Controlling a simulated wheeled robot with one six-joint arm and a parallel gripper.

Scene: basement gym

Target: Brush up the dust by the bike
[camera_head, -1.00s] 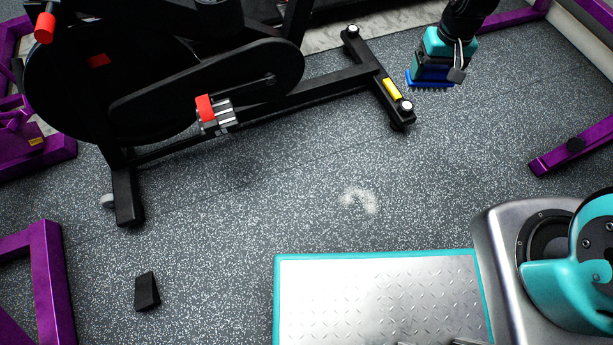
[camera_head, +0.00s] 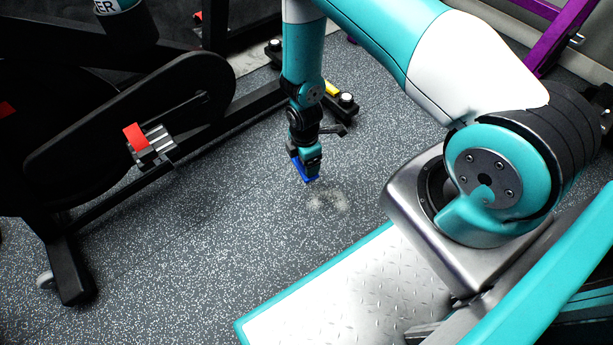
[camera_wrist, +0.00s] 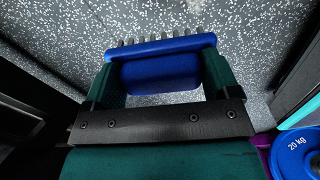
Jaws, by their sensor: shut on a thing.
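My gripper (camera_head: 308,166) is shut on a blue brush (camera_head: 306,177), and it hangs just behind the dust in the head view. In the wrist view the blue brush (camera_wrist: 160,70) sits between the fingers of my gripper (camera_wrist: 155,85), its grey bristles pointing away toward the floor. The pale dust patch (camera_head: 327,201) lies on the speckled floor, just in front of the brush and slightly right. I cannot tell whether the bristles touch the floor. The black exercise bike (camera_head: 130,125) with a red and silver pedal stands to the left.
My teal-edged base platform lies in front of the dust. The bike's rear foot (camera_head: 345,100) is behind my gripper. A purple frame (camera_head: 560,35) stands at the back right. A blue 20 kg plate (camera_wrist: 297,155) shows in the wrist view. The speckled floor (camera_head: 190,260) left of the platform is clear.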

